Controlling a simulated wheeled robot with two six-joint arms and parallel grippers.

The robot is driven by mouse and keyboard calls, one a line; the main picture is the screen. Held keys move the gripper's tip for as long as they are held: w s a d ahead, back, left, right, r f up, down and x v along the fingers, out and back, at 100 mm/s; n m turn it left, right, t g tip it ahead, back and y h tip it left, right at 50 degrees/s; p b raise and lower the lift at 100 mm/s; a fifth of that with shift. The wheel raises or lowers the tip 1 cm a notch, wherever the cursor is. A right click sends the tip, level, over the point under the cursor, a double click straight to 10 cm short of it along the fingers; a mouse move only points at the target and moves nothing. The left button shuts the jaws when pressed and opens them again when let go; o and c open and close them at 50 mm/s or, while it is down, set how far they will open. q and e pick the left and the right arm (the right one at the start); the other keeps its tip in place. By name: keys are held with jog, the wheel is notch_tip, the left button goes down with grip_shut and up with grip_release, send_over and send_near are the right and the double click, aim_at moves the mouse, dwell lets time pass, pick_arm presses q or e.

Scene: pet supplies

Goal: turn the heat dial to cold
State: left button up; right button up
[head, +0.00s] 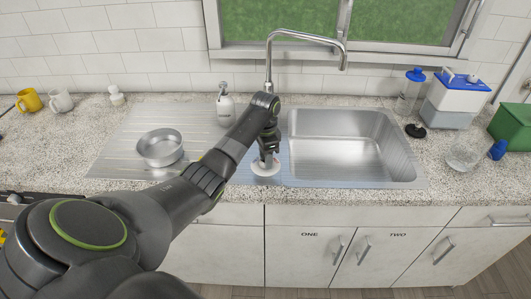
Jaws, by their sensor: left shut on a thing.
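A white round piece (262,172) lies on the steel strip just left of the sink basin; it looks like the heat dial, with a small reddish part showing near its middle. My left gripper (266,160) points down over it and is shut on its middle part. The fingers hide most of the knob, so its pointer and any hot or cold marks cannot be read. My right gripper is not in view.
The sink basin (350,150) is empty, with a tall tap (304,36) behind. A metal bowl (160,148) sits on the drainboard and a soap bottle (226,108) stands behind my arm. A blue-and-white container (452,100) and a green box (513,126) are at right.

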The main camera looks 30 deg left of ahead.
pick_arm(q)
jog(key=n+p, duration=0.1)
jog(key=p, duration=0.1)
jog(key=n+p, duration=0.4)
jog(key=shift+r, duration=0.3)
jog(key=n+p, duration=0.1)
jog(key=n, duration=0.1)
jog(key=shift+f+n+p, duration=0.1)
jog(key=shift+n+p, duration=0.25)
jog(key=shift+n, duration=0.05)
jog(key=shift+f+n+p, duration=0.1)
jog(key=shift+n+p, duration=0.6)
jog(key=shift+n, duration=0.6)
jog(key=shift+w, duration=0.1)
jog(key=o, duration=1)
jog(key=shift+f, duration=0.1)
jog(key=shift+c, duration=0.2)
jog(key=shift+r, duration=0.5)
notch_tip(320, 180, up, 16)
jog(key=b, duration=0.1)
jog(key=shift+r+b, duration=0.25)
jog(key=shift+b, duration=0.15)
